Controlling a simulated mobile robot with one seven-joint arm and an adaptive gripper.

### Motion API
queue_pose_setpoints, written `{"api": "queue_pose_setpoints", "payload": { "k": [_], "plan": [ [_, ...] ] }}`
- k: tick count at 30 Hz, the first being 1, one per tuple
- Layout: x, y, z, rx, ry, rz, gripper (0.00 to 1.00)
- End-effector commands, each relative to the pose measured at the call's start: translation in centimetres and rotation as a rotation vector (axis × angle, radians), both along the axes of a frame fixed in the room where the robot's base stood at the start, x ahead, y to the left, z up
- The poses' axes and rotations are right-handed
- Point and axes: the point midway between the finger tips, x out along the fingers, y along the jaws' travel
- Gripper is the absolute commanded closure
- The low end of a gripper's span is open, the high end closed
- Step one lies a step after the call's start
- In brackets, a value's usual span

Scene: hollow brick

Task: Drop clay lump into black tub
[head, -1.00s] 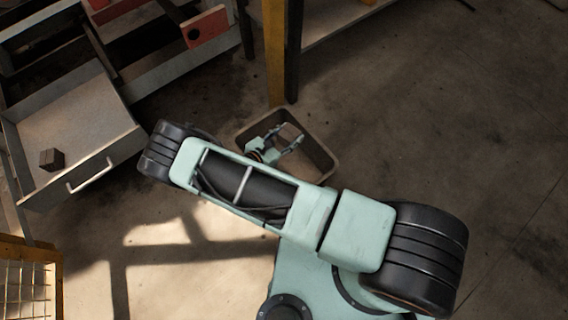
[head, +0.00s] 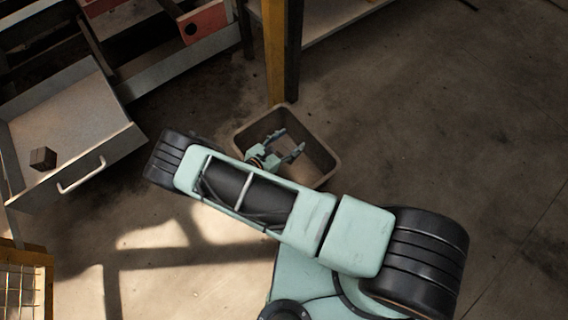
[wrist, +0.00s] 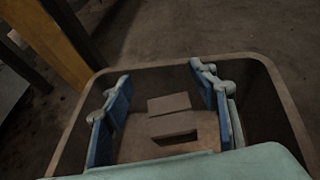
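The tub (head: 318,158), which looks brown-grey rather than black, stands on the floor beside the yellow post. My gripper (head: 290,143) is over its opening, pointing down, with its two fingers spread. In the wrist view, the blue finger pads (wrist: 162,108) stand apart with gaps on both sides of a brown, block-shaped lump (wrist: 172,124). This lump appears to lie inside the tub, below the fingertips and free of them. The tub's rim and walls (wrist: 268,98) surround it. In the head view the lump cannot be made out.
A yellow post (head: 274,60) rises right behind the tub. At the left, an open grey drawer (head: 75,112) holds a small dark block (head: 43,158). A yellow-framed wire cage (head: 25,285) stands at lower left. The floor to the right is clear.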

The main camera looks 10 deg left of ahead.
Motion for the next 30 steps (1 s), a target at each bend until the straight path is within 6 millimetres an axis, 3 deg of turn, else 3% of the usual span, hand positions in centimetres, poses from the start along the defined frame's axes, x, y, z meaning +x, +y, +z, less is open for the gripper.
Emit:
{"api": "queue_pose_setpoints", "payload": {
  "k": [14, 30],
  "plan": [
    [-0.9, 0.6, 0.4, 0.002, 0.001, 0.002, 0.37],
    [-8.8, 5.1, 4.2, 0.0, 0.0, 0.001, 0.37]
  ]
}}
